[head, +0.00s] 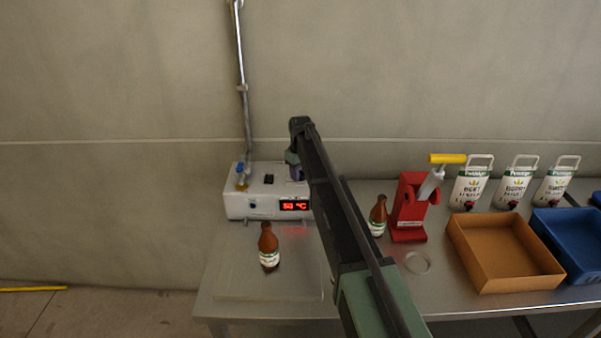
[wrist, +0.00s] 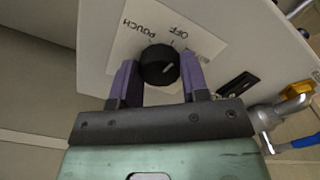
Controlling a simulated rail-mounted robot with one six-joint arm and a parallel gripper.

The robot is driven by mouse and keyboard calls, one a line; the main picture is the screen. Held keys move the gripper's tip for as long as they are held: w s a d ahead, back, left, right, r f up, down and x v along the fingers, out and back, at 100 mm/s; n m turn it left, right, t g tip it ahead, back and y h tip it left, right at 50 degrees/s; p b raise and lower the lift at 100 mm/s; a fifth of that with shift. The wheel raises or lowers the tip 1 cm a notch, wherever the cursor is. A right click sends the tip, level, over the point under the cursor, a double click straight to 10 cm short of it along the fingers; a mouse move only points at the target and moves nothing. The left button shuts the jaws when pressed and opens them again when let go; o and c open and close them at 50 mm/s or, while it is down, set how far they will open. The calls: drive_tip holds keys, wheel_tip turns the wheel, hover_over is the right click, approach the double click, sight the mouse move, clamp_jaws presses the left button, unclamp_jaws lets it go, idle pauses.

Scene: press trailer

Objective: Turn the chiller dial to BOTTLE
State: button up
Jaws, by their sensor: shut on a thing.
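The chiller (head: 270,203) is a white box at the back left of the bench, with a red lit display on its front. Its black dial (wrist: 157,66) shows in the wrist view on a white label plate. I can read POUCH and OFF there; a third label is partly hidden by the right finger and unreadable. The pale mark on the dial points up and right, roughly toward that third label. My gripper (wrist: 160,70) has its purple fingers on both sides of the dial, shut on it. In the head view my arm hides the dial.
Brown bottles stand in front of the chiller (head: 269,246) and by the red press (head: 408,207). A metal tap with a blue lever (wrist: 292,108) is close right of my gripper. An orange tray (head: 500,278) and blue tray (head: 567,226) lie farther right.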

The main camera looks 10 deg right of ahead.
drive_tip(key=m, duration=0.4)
drive_tip(key=shift+m, duration=2.3)
drive_tip(key=o, duration=0.9)
wheel_tip(320, 180, up, 11)
drive_tip(key=p, duration=1)
drive_tip(key=shift+f+p, duration=0.15)
drive_tip(key=shift+p, duration=0.25)
